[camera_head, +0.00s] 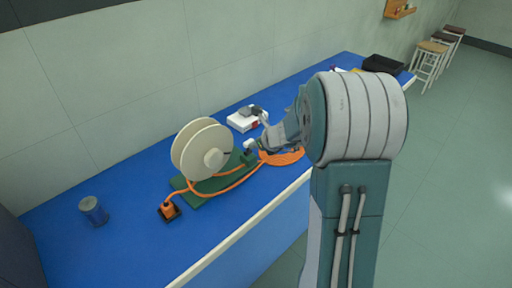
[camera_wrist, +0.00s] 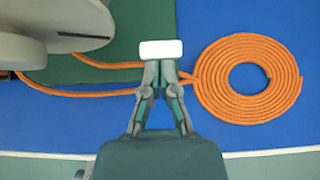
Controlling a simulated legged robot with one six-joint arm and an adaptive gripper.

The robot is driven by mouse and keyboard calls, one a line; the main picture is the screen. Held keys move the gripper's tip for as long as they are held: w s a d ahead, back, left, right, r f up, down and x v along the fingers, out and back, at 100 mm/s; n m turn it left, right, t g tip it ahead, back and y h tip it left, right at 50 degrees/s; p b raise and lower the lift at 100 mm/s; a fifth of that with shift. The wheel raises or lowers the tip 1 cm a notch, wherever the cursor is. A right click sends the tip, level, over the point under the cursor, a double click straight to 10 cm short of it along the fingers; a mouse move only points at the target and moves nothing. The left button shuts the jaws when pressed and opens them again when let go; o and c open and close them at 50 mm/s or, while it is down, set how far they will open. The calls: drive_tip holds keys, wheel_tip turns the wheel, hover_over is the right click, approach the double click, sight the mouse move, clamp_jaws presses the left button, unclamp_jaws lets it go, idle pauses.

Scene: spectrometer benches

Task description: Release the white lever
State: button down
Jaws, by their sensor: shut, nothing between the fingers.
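The white lever (camera_wrist: 161,50) shows in the wrist view as a small white block with rounded corners, right at the tips of my gripper (camera_wrist: 161,70). My gripper's fingers are closed together with nothing held between them. The tips meet or overlap the lever's near edge in this view; I cannot tell whether they touch it. In the head view a small white piece, probably the lever (camera_head: 249,145), is at the right end of the green base (camera_head: 208,198), beside the reel. My arm reaches in from the right and partly hides this area.
A cream reel (camera_head: 196,146) stands on the green base, left of my gripper. An orange hose coil (camera_wrist: 204,84) lies flat to the right. A white box (camera_head: 241,122) is behind, an orange plug (camera_head: 168,211) in front, and a blue can (camera_head: 94,211) far left.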

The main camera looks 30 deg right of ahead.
sight(249, 142)
drive_tip(key=shift+w+a+r, duration=0.2)
drive_tip(key=shift+w+a, duration=0.05)
drive_tip(key=shift+w, duration=0.4)
drive_tip(key=shift+w+a+r, duration=0.2)
drive_tip(key=shift+w, duration=0.45)
drive_tip(key=shift+r, duration=0.15)
drive_tip(key=shift+r+g, duration=0.3)
drive_tip(key=shift+r, duration=0.4)
drive_tip(key=shift+s, duration=0.1)
